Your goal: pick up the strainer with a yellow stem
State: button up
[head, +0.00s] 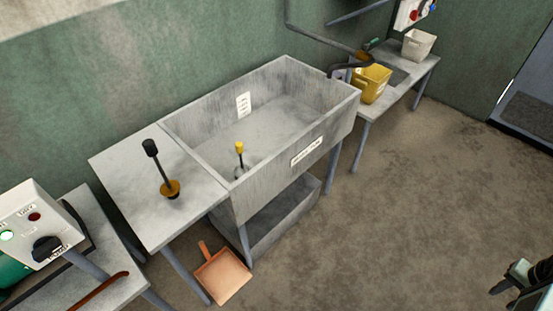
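A thing with a yellow top (239,147) and a thin dark shaft stands near the front left corner inside the large grey sink (205,160). It looks like the strainer with a yellow stem; its base is small, greyish and partly hidden by the sink's front wall. My gripper (515,284) shows only in part at the lower right edge, over the floor and well away from the sink. Nothing is visibly held.
An orange dustpan (223,276) lies on the floor. A yellow bin (372,84) and a white bin (418,45) stand on the far bench. The floor (400,220) at right is clear.

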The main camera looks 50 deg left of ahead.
aim_at(241, 169)
jog(key=u, duration=0.05)
jog(key=i, duration=1.9)
jog(key=u, duration=4.5)
jog(key=i, duration=1.5)
jog(key=z, duration=0.05)
